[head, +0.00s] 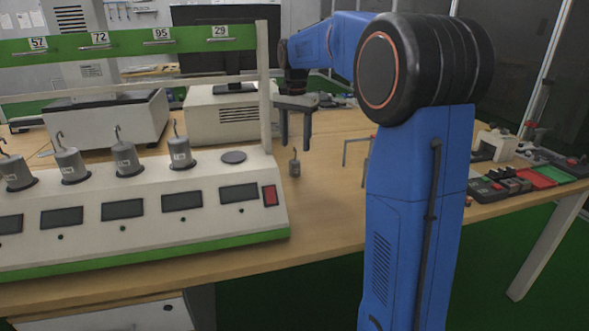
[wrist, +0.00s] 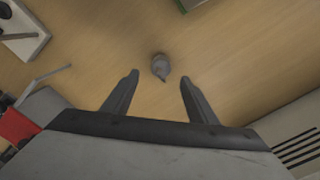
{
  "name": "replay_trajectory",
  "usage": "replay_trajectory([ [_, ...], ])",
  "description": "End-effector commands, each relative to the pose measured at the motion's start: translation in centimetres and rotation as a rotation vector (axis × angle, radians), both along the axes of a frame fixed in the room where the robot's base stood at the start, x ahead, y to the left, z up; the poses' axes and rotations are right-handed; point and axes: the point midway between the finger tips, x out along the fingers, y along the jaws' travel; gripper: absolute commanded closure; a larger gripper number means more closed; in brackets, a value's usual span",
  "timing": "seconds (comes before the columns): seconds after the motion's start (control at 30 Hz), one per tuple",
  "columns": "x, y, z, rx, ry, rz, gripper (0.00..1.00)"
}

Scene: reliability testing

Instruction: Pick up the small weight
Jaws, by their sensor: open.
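The small weight (head: 294,168) is a grey cylinder with a hook on top. It stands on the wooden table just right of the test machine in the head view. In the wrist view the small weight (wrist: 160,67) lies beyond the fingertips, roughly centred between them. My gripper (head: 296,146) points down above the weight in the head view, its two fingers apart. My gripper (wrist: 156,75) also shows in the wrist view, open and with nothing between its fingers.
The white and green test machine (head: 130,225) stands left of the weight, with several larger hooked weights (head: 181,155) on it. A thin metal bracket (head: 357,140) stands to the right. Switches and small devices (head: 500,185) lie at the far right. Bare table (head: 325,190) surrounds the weight's front.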

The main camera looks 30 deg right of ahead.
Motion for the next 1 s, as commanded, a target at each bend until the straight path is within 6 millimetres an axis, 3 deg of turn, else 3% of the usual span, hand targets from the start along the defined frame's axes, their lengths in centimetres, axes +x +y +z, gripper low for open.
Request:
replay_trajectory([
  [0.1, 0.0, 0.0, -1.9, 0.0, 0.001, 0.0, 0.47],
  [0.43, 0.0, 0.0, -4.3, 0.0, 0.001, 0.0, 0.47],
  [0.7, 0.1, 0.2, -7.7, 0.0, 0.001, 0.0, 0.47],
  [1.0, 0.2, 0.1, -8.7, 0.0, -0.001, 0.0, 0.47],
])
